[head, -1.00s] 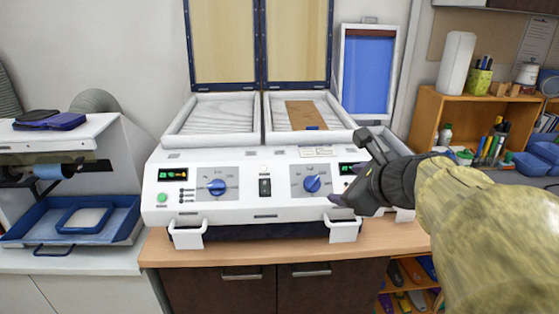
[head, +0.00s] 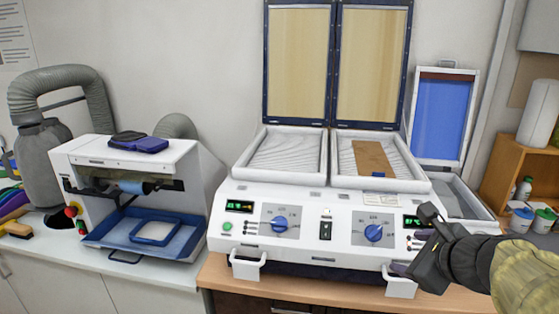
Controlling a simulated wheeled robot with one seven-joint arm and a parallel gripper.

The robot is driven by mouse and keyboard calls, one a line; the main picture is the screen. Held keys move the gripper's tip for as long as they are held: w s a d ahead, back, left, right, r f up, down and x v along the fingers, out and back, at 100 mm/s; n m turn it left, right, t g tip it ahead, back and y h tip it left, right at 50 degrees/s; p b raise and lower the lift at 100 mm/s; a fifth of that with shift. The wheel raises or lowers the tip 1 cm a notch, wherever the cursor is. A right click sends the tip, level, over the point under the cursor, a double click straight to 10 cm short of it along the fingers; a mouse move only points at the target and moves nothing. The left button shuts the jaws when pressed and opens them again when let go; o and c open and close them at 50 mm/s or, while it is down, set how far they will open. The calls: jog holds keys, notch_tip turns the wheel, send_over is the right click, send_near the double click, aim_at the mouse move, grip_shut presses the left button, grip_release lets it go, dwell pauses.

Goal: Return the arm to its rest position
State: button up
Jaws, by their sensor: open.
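My gripper (head: 418,243) is open and empty in the head view. It is held in front of the right end of the white forming machine (head: 300,257), near the right digital display. My arm (head: 528,262) reaches in from the right edge, in a mottled yellow-olive cover. The machine's two lids (head: 337,65) stand raised, with tan inner faces. A flat brown piece (head: 372,158) with a small blue end lies in the right bed (head: 413,185). The left bed (head: 287,153) looks empty. My gripper touches neither bed.
A white grinding unit (head: 195,170) with a blue tray (head: 112,240) stands left, with a grey hose (head: 75,80) beyond. A blue-panelled frame (head: 440,120) stands open behind the gripper. A wooden shelf (head: 507,170) with cups is at right. The air before the grinding unit is free.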

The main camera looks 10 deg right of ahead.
jog(key=s+a+f+n+g+p, duration=0.1)
jog(key=a+f+n+g, duration=0.3)
jog(key=n, duration=0.9)
jog(key=s+a+f+n+g, duration=0.1)
jog(key=a+f+n+g, duration=0.3)
jog(key=a+f+n, duration=0.6)
notch_tip(320, 180, down, 3)
jog(key=n, duration=0.4)
jog(key=shift+s+a+f+p, duration=0.2)
jog(key=shift+s+a+p, duration=0.05)
jog(key=shift+s+p, duration=0.15)
